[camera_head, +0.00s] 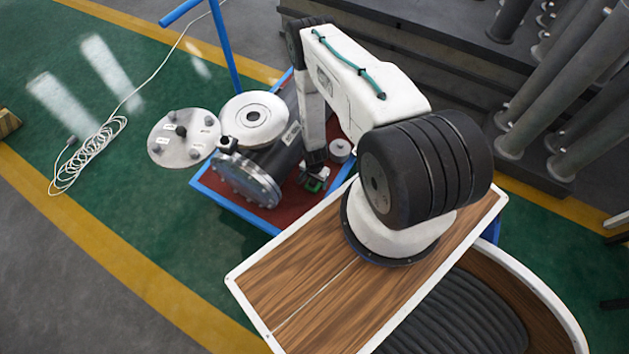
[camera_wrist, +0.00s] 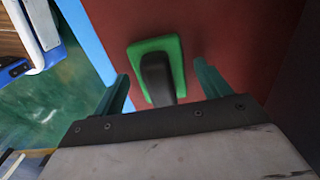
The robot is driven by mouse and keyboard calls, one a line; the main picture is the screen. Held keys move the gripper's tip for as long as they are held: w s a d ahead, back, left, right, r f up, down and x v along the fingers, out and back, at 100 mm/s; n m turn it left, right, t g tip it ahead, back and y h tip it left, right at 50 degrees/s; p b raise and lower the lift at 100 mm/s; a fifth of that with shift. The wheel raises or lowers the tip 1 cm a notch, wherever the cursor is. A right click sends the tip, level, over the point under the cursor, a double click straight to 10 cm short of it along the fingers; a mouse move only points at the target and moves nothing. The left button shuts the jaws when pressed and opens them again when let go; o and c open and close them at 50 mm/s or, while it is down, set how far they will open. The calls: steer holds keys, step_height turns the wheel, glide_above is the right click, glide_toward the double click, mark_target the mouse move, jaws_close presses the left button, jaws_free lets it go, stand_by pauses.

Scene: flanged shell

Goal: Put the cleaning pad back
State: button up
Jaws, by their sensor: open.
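The cleaning pad (camera_wrist: 171,45) is a green square with a black handle, lying on a red surface. In the wrist view my gripper (camera_wrist: 163,80) is open, with one teal finger on each side of the pad and the black handle between them. I cannot tell whether the fingers touch it. In the head view a bit of the green pad (camera_head: 313,185) shows under my gripper (camera_head: 311,172), on the red deck of the blue-framed cart (camera_head: 231,207). My arm hides part of this area.
A grey flanged shell (camera_head: 262,170) with a white round top (camera_head: 254,115) fills the cart left of my gripper. A small grey cylinder (camera_head: 340,149) stands right of it. A round plate (camera_head: 184,138) is at the shell's left. A coiled white cable (camera_head: 88,155) lies on the green floor.

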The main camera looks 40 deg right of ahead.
step_height(320, 180, up, 12)
steer(key=shift+f, duration=0.15)
stand_by(0.7)
